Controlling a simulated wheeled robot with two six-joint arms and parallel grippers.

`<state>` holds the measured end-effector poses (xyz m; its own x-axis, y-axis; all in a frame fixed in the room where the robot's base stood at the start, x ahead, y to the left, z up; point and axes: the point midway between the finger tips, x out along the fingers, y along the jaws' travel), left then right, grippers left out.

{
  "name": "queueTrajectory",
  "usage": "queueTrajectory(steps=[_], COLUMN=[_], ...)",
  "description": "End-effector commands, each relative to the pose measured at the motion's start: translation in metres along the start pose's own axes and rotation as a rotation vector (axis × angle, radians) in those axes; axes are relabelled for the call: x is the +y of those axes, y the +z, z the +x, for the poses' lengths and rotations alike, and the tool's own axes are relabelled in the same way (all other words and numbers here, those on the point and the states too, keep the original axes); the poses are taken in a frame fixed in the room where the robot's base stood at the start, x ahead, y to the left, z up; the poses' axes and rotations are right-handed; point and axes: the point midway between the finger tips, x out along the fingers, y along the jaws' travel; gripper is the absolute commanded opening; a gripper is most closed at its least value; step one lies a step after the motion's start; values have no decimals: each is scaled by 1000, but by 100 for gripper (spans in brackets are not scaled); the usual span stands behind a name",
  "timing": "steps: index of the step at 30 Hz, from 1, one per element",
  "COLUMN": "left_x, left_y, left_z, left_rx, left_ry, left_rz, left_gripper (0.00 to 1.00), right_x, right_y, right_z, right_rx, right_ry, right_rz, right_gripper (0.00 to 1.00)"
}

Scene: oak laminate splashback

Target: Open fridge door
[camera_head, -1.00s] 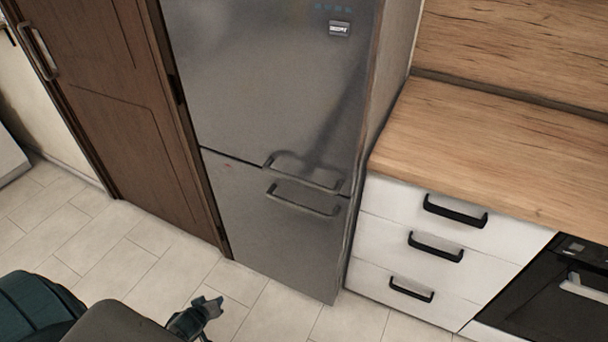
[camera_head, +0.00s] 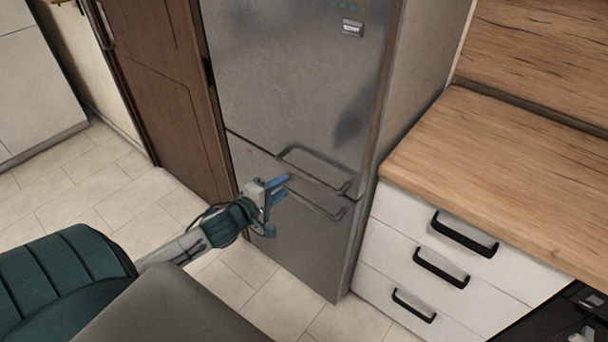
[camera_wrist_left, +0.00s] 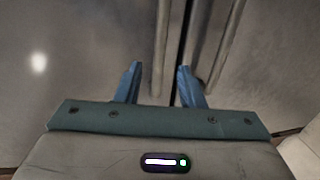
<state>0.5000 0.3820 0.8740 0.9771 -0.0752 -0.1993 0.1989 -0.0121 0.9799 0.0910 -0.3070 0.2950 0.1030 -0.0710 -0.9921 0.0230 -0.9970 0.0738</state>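The fridge is a tall grey metal unit with an upper door (camera_head: 290,80) and a lower door (camera_head: 300,245), both closed. The upper door handle (camera_head: 318,173) is a horizontal bar just above the seam; the lower door handle (camera_head: 325,211) is just below it. My left gripper (camera_head: 281,190) is open and empty, its blue fingers near the left ends of the handles. In the left wrist view the open fingers (camera_wrist_left: 158,84) point at the fridge, with the upper handle bar (camera_wrist_left: 162,40) ahead between them. Contact is not visible. My right gripper is not in view.
A brown wooden door (camera_head: 160,90) stands left of the fridge. White drawers (camera_head: 400,235) with black handles and a wooden worktop (camera_head: 490,170) stand right of it. The tiled floor (camera_head: 85,190) in front is clear.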

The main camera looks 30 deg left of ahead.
Motion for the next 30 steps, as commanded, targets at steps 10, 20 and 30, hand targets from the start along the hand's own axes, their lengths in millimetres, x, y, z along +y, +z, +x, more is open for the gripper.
queueTrajectory(steps=[10,20,30], left_x=[-1,0,0], left_y=[0,0,1], left_z=[51,89,93], left_rx=[1,0,-1], left_ry=[4,1,-1], left_rz=[-5,-1,1], left_gripper=[35,35,35], right_x=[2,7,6], right_y=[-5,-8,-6], right_z=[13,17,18], right_rx=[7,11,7], right_ry=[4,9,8], right_rz=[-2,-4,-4], right_gripper=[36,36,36])
